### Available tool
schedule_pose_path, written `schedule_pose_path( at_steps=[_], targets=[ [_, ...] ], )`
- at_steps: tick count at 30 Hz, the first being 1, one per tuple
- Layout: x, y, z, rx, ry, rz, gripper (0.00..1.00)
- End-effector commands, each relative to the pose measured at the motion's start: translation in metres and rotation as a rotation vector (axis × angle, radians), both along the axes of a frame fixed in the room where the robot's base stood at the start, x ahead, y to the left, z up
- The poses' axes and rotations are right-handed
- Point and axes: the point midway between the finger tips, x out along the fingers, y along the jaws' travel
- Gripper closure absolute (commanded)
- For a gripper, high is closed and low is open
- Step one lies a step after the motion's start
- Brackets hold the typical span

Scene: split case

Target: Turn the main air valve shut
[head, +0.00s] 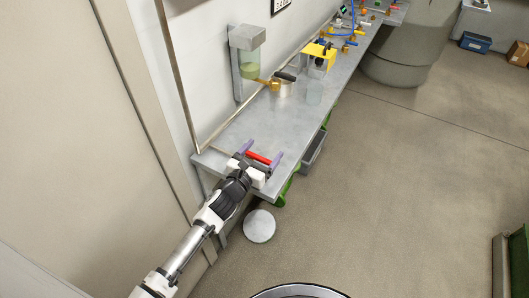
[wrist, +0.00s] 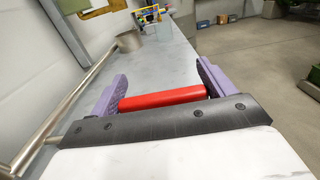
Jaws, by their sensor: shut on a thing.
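A red bar (head: 258,158) lies crosswise between the two purple fingers of my gripper (head: 261,155), above the near end of the grey bench. In the wrist view the red bar (wrist: 163,98) spans the gap between the fingers (wrist: 160,92), one at each end, and my gripper is shut on it. I cannot see a valve body joined to the bar. A metal pipe (head: 240,112) runs along the wall behind the bench. A brass-coloured fitting (head: 267,83) sits by this pipe further along; I cannot tell if it is the main air valve.
The bench (head: 238,129) runs away along the wall. Open floor (head: 400,170) lies right.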

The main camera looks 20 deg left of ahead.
Motion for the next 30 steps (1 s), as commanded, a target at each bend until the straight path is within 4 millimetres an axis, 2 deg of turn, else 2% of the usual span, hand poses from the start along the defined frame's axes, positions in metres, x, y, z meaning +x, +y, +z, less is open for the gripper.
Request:
schedule_pose_path(
  at_steps=[3, 4, 8, 16, 20, 23, 30],
  targets=[
    [-0.001, -0.001, -0.003, -0.001, 0.005, 0.000, 0.59],
    [-0.001, -0.001, -0.004, -0.001, 0.005, 0.000, 0.16],
    [0.000, 0.000, -0.003, -0.001, 0.004, 0.000, 0.00],
    [0.000, 0.000, 0.001, 0.000, 0.002, 0.000, 0.00],
    [0.000, -0.001, 0.014, 0.003, 0.000, -0.002, 0.00],
    [0.000, -0.001, 0.034, 0.004, 0.001, -0.003, 0.00],
    [0.000, -0.001, 0.095, 0.007, 0.002, -0.003, 0.00]
  ],
)
